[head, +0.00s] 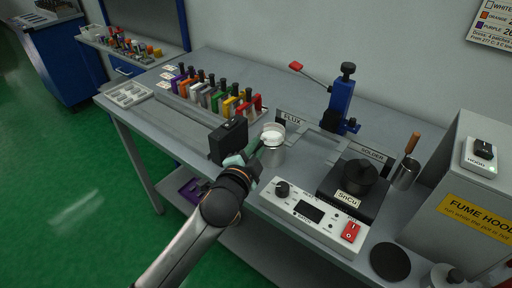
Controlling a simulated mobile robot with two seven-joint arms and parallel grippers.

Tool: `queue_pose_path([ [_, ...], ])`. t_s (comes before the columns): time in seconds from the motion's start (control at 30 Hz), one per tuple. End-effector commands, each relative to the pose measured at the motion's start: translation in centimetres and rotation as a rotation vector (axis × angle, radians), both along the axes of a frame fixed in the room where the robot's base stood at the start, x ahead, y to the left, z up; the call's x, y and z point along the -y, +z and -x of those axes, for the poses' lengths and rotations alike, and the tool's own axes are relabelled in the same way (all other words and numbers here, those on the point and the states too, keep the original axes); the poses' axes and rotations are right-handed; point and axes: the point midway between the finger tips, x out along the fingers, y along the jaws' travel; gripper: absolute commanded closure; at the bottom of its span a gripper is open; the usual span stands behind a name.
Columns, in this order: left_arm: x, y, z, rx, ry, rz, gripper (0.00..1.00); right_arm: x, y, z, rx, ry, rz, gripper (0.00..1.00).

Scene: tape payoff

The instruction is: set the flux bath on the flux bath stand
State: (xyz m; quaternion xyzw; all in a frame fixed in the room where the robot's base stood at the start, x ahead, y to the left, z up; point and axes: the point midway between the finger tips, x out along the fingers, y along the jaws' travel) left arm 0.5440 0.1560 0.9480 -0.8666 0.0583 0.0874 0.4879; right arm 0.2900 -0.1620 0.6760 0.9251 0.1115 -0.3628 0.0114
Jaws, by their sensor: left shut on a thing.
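The flux bath (273,132), a small round cup with a pale, whitish top, is near the middle of the bench in the head view, in front of the FLUX sign (291,119). My left gripper (259,147) is at its left side, shut on it. A grey metallic cylinder (273,157), perhaps the flux bath stand, shows directly below the cup. I cannot tell whether the cup touches it or is held just above. My right gripper is not in view.
A white control box (313,214) with a knob and red switch stands in front. The SnCu solder pot (352,184) is to the right. A blue press (341,103) stands behind. A rack of coloured tools (210,98) is at left; the fume hood (468,200) is at right.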

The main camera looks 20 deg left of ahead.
Motion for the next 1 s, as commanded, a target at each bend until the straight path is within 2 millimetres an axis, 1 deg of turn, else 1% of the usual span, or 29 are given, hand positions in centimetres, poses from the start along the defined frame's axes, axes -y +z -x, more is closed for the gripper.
queue_pose_path([
  [0.3, 0.01, -0.35, -0.01, 0.001, 0.000, 0.001, 1.00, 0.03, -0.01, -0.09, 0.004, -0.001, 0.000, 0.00],
  [0.33, 0.00, -0.32, -0.01, 0.002, 0.000, 0.001, 0.80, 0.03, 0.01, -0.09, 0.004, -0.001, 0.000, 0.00],
  [0.6, 0.01, -0.35, -0.01, 0.001, 0.001, 0.000, 0.49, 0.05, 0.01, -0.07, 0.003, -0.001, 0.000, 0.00],
  [0.63, 0.01, -0.35, -0.01, 0.001, 0.001, 0.000, 0.47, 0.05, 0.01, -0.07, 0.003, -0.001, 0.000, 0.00],
  [0.8, -0.01, -0.36, 0.00, 0.000, 0.000, 0.000, 0.47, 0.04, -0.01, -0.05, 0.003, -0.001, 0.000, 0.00],
  [1.0, -0.01, -0.45, 0.00, -0.001, 0.000, 0.000, 0.24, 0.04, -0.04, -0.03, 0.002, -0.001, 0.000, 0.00],
])
